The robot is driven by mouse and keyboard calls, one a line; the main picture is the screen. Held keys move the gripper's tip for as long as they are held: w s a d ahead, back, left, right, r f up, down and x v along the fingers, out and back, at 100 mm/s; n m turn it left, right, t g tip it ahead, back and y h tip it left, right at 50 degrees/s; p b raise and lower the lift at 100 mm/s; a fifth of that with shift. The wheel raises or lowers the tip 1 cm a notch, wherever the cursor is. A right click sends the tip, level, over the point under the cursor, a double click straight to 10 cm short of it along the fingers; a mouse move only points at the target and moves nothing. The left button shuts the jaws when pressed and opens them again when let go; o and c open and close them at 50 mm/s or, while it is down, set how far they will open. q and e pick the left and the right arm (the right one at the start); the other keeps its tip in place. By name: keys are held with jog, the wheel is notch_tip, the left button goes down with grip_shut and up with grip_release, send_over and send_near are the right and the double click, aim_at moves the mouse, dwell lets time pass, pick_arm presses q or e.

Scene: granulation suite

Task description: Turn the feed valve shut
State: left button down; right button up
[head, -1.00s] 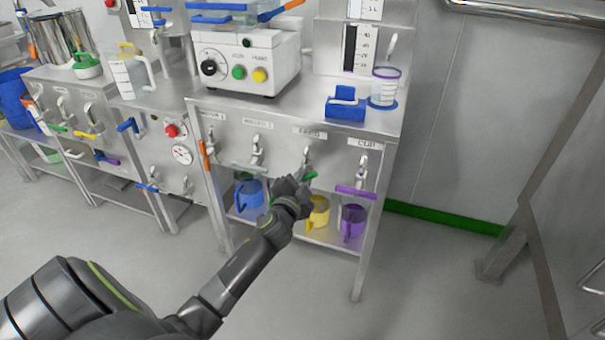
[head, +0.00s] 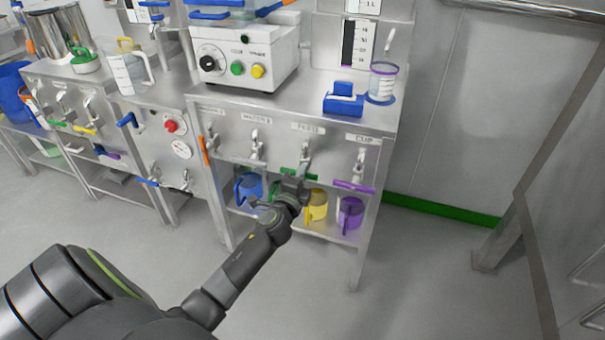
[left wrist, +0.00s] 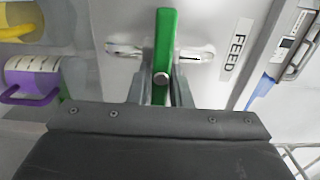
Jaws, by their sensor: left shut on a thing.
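The feed valve has a green lever handle (head: 299,173) below the FEED label (head: 307,128) on the steel cabinet front. In the left wrist view the green handle (left wrist: 166,45) lies across the valve's metal pipe (left wrist: 195,55), with the FEED label (left wrist: 236,50) to its right. My left gripper (head: 293,184) is at this handle. In the left wrist view its two fingers (left wrist: 161,88) stand on either side of the handle, shut on it. The gripper body hides the handle's lower end there. My right gripper is not in view.
Blue (head: 249,186), yellow (head: 316,206) and purple (head: 350,213) jugs stand on the shelf beneath. An orange handle (head: 205,151) is at the cabinet's left. Open floor lies to the right.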

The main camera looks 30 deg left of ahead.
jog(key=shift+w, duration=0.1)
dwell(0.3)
pick_arm(q)
jog(key=c, duration=1.3)
grip_release()
jog(key=shift+c, duration=0.2)
jog(key=shift+s, duration=0.1)
jog(key=v, duration=1.7)
jog(key=shift+d, duration=0.15)
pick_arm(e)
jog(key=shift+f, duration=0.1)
